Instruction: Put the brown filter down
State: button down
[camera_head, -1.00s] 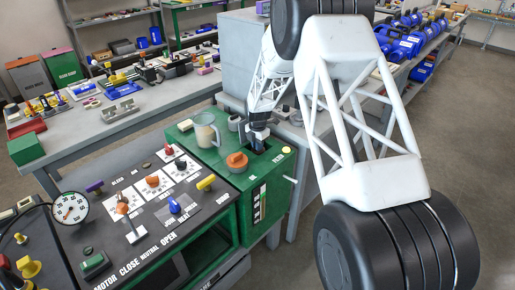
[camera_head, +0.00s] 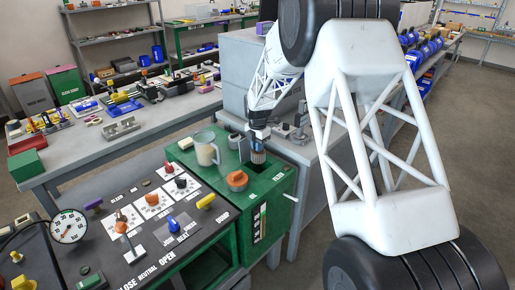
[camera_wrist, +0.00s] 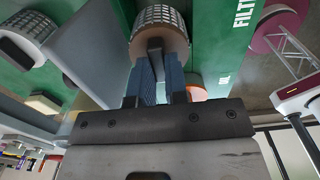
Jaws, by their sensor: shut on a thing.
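The brown filter (camera_head: 258,157) hangs upright below my gripper (camera_head: 258,146), over the dark opening (camera_head: 250,168) in the top of the green cart (camera_head: 279,178).
A clear jug (camera_head: 205,148) and an orange cap (camera_head: 237,180) stand close left on the green cart. The control panel (camera_head: 150,240) with knobs and levers lies further left. A grey bench (camera_head: 290,150) stands behind right.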

jog(key=shift+d+r, duration=0.1)
dwell(0.5)
jog(key=r+m, duration=0.1)
jog(key=d+m, duration=0.1)
jog(key=shift+w+d+r+m, duration=0.1)
jog(key=shift+d+r+m, duration=0.15)
jog(key=shift+r+m, duration=0.15)
jog(key=d+r+m, duration=1.3)
jog(key=r+m, duration=0.3)
jog(key=m, duration=0.7)
jog(key=w+a+f+n, duration=0.3)
jog(key=w+a+n, duration=0.5)
jog(key=a, duration=0.4)
jog(key=w+a+f+n, duration=0.3)
jog(key=w+a+n, duration=0.5)
jog(key=a, duration=0.3)
jog(key=w+a+f+n, duration=0.4)
jog(key=w+a+n, duration=0.4)
jog(key=a, duration=0.4)
jog(key=shift+a+n, duration=0.3)
jog(key=shift+n, duration=0.6)
jog(key=shift+w+f, duration=0.1)
jog(key=shift+f, duration=0.05)
